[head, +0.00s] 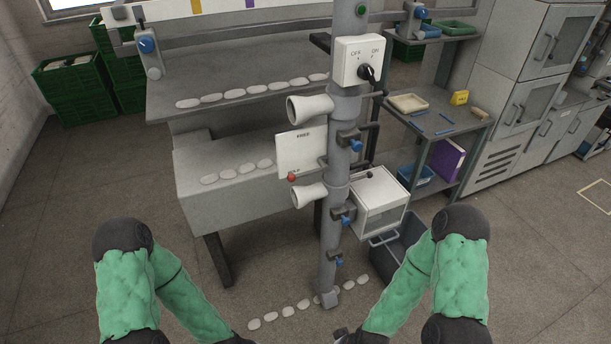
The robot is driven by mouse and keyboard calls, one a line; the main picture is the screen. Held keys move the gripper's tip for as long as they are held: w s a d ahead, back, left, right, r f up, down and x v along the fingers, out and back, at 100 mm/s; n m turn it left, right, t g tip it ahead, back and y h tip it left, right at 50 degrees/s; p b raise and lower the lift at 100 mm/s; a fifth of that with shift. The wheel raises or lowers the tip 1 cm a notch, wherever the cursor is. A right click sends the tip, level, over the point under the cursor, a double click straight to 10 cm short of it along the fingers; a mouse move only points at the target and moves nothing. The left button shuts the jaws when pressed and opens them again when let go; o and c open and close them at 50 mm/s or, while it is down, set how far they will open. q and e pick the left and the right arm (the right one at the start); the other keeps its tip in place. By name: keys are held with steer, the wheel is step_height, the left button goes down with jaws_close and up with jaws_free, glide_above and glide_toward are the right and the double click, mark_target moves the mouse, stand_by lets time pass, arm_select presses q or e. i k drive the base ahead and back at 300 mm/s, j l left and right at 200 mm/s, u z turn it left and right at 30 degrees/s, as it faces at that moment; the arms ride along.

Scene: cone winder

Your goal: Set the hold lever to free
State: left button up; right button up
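A white plate (297,148) is fixed to the grey post, with small dark lettering near its top and its lower left edge. The lettering is too small to read surely; the top word may be "FREE" and the lower one may end in "LD". A red knob (292,178), likely the tip of the hold lever, sits at the plate's lower left by the lower word. The lever's arm is hard to make out. My two green arms come in low at the left and right.
The grey post (328,255) carries white cones (310,108), blue-knobbed clamps (356,146), an OFF/ON switch box (360,60) and a white box (380,203). A grey bench (245,70) stands behind. A side table (435,120) and dark bin (400,250) stand right. Floor at left is clear.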

mark_target(325, 167)
steer(key=j+z, duration=0.25)
steer(key=z, duration=0.15)
steer(key=j+z, duration=0.3)
steer(key=z, duration=0.15)
steer(key=j+z, duration=0.4)
steer(key=k+j+z, duration=0.1)
steer(key=j, duration=0.7)
steer(key=k+j+z, duration=0.15)
steer(key=j, duration=0.25)
steer(key=k+j+z, duration=0.1)
steer(key=j, duration=0.3)
steer(key=k+j, duration=0.15)
steer(key=j, duration=0.2)
steer(key=k+j+z, duration=0.15)
steer(key=j, duration=0.25)
